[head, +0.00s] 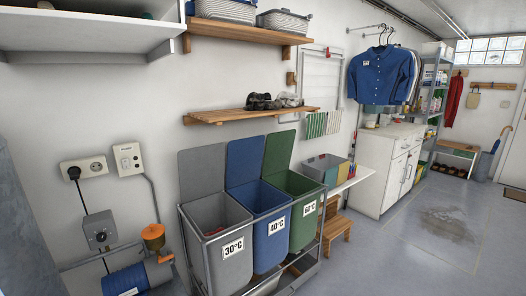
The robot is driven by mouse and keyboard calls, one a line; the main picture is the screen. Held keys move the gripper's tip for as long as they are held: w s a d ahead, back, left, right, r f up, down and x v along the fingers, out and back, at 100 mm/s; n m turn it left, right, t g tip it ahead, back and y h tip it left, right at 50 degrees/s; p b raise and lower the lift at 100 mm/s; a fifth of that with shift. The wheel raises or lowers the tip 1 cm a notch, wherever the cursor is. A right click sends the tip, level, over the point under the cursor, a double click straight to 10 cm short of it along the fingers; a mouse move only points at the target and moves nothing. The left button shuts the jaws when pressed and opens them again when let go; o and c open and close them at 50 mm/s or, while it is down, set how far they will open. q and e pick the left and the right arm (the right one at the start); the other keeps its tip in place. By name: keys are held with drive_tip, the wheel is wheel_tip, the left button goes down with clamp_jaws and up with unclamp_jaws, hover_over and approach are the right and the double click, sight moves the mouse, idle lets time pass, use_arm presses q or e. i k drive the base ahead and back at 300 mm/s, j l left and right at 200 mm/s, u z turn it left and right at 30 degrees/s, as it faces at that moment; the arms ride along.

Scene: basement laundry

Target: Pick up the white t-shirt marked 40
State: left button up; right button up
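No white t-shirt marked 40 can be made out in the head view. A blue shirt (384,82) with a small white tag hangs from a wall rail at the upper right. Three sorting bins stand in a metal frame at lower middle, lids raised: a grey bin marked 30°C (217,262), a blue bin marked 40°C (264,254) and a green bin marked 60°C (303,234). A small dark and reddish item shows inside the grey bin; the other insides are mostly hidden. Neither of my grippers is in view.
A wooden stool (337,232) stands right of the bins, near a bench with a grey box (322,167). A white cabinet (388,178) is beyond. Wooden shelves (250,115) jut out above. A blue pump (128,281) sits lower left. The floor at right (400,255) is open.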

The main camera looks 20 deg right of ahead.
sight(288, 100)
drive_tip(key=i+l, duration=0.2)
drive_tip(key=l, duration=0.25)
drive_tip(key=i+l+z, duration=0.15)
drive_tip(key=l, duration=0.3)
drive_tip(key=i+l, duration=0.3)
drive_tip(key=l, duration=0.15)
drive_tip(key=i+l+z, duration=0.15)
drive_tip(key=l, duration=0.3)
drive_tip(key=i+l, duration=0.3)
drive_tip(key=l+z, duration=0.05)
drive_tip(key=l, duration=0.05)
